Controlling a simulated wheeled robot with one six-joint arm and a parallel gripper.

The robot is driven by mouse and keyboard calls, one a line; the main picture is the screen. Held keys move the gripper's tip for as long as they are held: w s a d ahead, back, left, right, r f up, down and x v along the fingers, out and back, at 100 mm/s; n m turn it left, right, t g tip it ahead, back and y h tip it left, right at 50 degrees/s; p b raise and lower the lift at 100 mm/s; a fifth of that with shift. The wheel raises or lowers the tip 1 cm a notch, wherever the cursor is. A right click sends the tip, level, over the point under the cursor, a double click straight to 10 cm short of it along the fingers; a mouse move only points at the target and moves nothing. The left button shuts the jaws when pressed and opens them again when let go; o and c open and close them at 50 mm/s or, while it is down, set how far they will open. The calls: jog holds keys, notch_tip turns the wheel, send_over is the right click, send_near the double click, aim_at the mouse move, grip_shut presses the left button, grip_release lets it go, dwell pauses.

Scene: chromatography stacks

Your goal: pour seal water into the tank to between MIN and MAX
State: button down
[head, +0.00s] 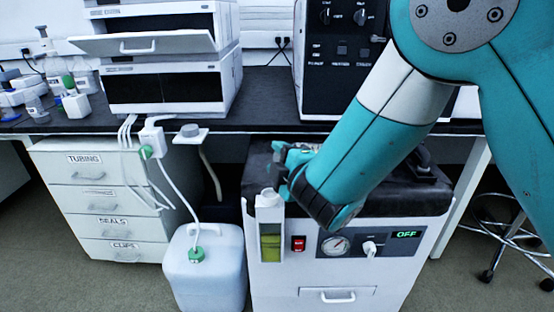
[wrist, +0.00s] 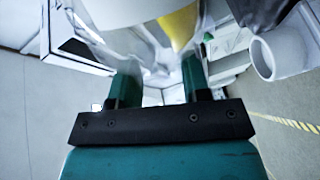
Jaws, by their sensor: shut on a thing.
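The tank (head: 270,235) is a narrow upright part at the left front of the white pump unit (head: 330,283). Its clear window shows yellow-green liquid in the lower part; I cannot read MIN or MAX marks. An open white round neck (wrist: 265,60) shows at the upper right of the wrist view. My gripper (wrist: 160,80) is shut on a clear vessel (wrist: 130,45), with a yellow patch visible at its top. In the head view my gripper (head: 292,160) is above the unit's black top, behind the tank; the vessel is hard to make out there.
A white jug with a green cap (head: 205,265) stands on the floor left of the unit. The bench (head: 270,88) with instruments runs behind. A drawer cabinet (head: 105,200) is at left, a stool (head: 500,235) at right. The unit's display reads OFF.

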jog(key=shift+w+d+r+m, duration=0.1)
jog(key=shift+r+m, duration=0.3)
jog(key=shift+r, duration=0.15)
jog(key=r+p, duration=0.1)
jog(key=r+m+p, duration=0.1)
jog(key=p, duration=0.1)
jog(key=r+m+p, duration=0.1)
jog(key=r, duration=0.1)
jog(key=shift+w+d, duration=0.1)
jog(key=shift+d, duration=0.2)
jog(key=shift+r+m+y+p, duration=0.15)
jog(key=shift+m+y+p, duration=0.15)
jog(key=shift+m+p, duration=0.2)
